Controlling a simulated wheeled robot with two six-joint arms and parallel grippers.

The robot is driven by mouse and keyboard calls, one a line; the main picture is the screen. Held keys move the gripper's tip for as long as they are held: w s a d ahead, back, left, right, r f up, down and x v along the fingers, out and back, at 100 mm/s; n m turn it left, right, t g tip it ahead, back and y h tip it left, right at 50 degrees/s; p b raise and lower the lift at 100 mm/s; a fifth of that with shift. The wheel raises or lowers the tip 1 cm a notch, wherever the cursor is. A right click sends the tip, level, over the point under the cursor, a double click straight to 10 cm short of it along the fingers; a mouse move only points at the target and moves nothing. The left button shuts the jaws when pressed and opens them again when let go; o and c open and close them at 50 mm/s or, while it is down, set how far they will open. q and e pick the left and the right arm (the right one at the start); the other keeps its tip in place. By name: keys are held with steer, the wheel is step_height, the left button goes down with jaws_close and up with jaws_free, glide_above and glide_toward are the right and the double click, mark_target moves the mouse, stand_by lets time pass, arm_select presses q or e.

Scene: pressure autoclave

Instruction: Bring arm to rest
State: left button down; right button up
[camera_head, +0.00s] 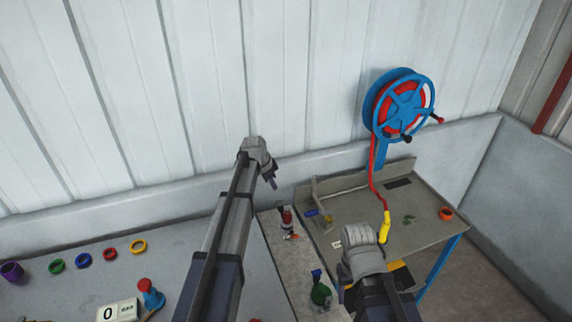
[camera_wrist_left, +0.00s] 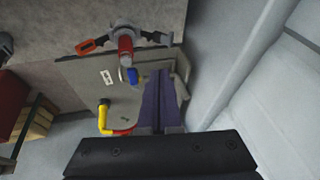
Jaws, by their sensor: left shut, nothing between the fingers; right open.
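My left arm reaches up across the middle of the head view. Its gripper (camera_head: 271,183) is empty and raised in front of the pale wall, above the back of the bench. In the left wrist view its dark fingers (camera_wrist_left: 160,103) are together with nothing between them. My right gripper (camera_head: 362,245) is low at the right, over the front of the metal table and close to the yellow nozzle (camera_head: 385,227). Its fingers are mostly hidden by its own wrist. I see no object held in it.
A blue hose reel (camera_head: 403,105) with a red hose stands behind the metal table (camera_head: 350,205). A red valve fitting (camera_head: 287,220) and a green-bodied fitting (camera_head: 320,294) are on the narrow bench. Coloured rings (camera_head: 110,254) and a counter display (camera_head: 118,310) lie at left.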

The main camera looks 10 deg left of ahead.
arm_select(q)
steer(key=shift+d+f, duration=0.1)
steer(key=s+d+f+n+g+y+b, duration=0.1)
steer(key=s+d+f+n+g+b, duration=0.25)
steer(key=s+d, duration=1.15)
steer(key=s+d+f+n+y+b, duration=0.1)
steer(key=s+d+f, duration=0.1)
steer(key=s, duration=0.8)
steer(key=s+d+f+n+y+b, duration=0.1)
steer(key=s+d+f+n+b, duration=0.1)
steer(key=s, duration=0.8)
steer(key=shift+f+g, duration=0.25)
steer(key=shift+g, duration=0.2)
arm_select(e)
step_height(320, 180, down, 7)
arm_select(q)
steer(key=shift+d, duration=0.1)
arm_select(e)
steer(key=shift+r, duration=0.1)
